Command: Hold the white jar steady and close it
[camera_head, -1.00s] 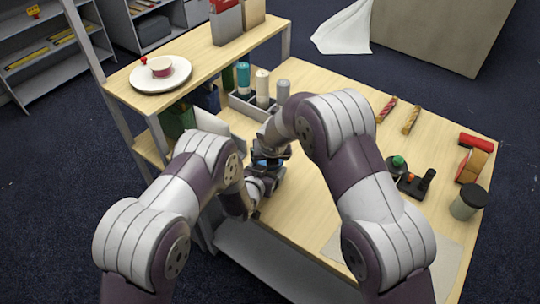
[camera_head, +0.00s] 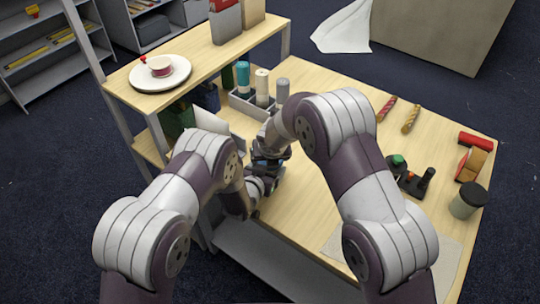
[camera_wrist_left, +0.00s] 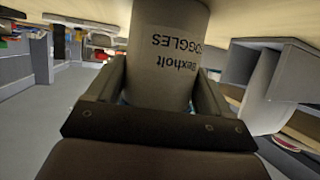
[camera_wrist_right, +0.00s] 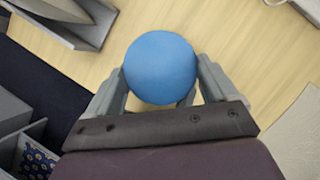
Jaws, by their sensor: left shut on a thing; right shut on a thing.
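The white jar (camera_wrist_left: 165,70) shows in the left wrist view as a pale cylinder with dark upside-down lettering that includes "Bexholt". My left gripper (camera_wrist_left: 160,88) is shut on its sides. The round blue lid (camera_wrist_right: 160,66) shows in the right wrist view, seen from above. My right gripper (camera_wrist_right: 161,80) is shut on it. In the head view my left gripper (camera_head: 264,186) is just below my right gripper (camera_head: 270,158), near the table's left edge. The jar is mostly hidden there by my arms. I cannot tell whether the lid sits on the jar's rim.
A rack with several bottles (camera_head: 252,102) stands behind the grippers. A shelf unit (camera_head: 205,65) with a plate (camera_head: 160,75) is at the left. Several tools and a lidded cup (camera_head: 467,201) are along the table's right side. The table's middle is mostly clear.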

